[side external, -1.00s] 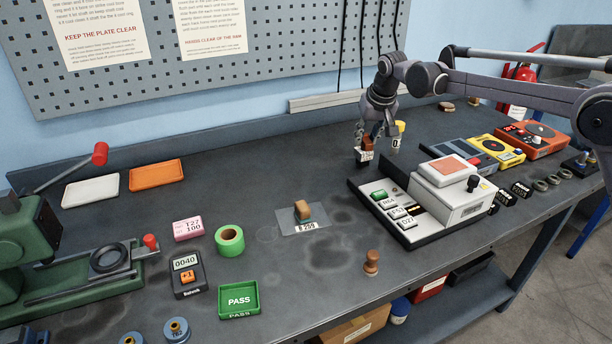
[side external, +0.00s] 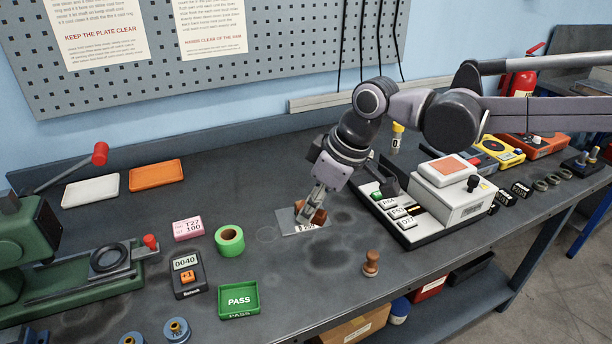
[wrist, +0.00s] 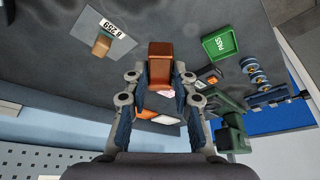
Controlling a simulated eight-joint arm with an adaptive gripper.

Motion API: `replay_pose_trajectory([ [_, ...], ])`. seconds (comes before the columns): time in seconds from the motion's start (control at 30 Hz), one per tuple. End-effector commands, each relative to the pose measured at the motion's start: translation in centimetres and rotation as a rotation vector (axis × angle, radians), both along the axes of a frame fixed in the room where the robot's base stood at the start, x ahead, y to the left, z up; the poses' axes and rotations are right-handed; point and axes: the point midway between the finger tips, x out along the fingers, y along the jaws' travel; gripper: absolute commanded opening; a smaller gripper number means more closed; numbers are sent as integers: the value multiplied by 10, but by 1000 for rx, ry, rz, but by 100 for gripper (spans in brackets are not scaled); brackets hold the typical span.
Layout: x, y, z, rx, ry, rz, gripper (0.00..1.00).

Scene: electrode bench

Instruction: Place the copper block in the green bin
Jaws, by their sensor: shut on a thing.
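My gripper (side external: 314,204) is shut on a reddish-brown copper block (wrist: 160,68), which sits between both fingers in the wrist view. In the side external view, the copper block (side external: 319,216) shows at the fingertips, in front of the clear plate marked 259. The gripper appears to be above the bench; its exact height is hard to tell. The green bin (side external: 238,313), a shallow tray marked PASS, lies empty at the front, left of the gripper. The bin also shows upper right in the wrist view (wrist: 232,50).
A tan-brown block (wrist: 102,46) sits on the clear plate (wrist: 122,42). A green tape roll (side external: 230,241), a meter (side external: 187,276) and a pink block (side external: 187,228) stand around the bin. A brown peg (side external: 371,263) stands right of the gripper, near the bench edge.

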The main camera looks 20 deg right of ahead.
Motion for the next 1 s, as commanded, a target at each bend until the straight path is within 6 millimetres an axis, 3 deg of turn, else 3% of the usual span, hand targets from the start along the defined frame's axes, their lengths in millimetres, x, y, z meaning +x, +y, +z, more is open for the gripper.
replay_pose_trajectory([
  [0.1, -18, 11, 0, 1, -3, 61, 0],
  [0.27, -29, 25, -7, 2, -4, 90, 0],
  [0.73, -49, 110, -59, 2, -5, 88, 0],
  [1.0, -52, 128, -73, 1, -4, 84, 0],
])
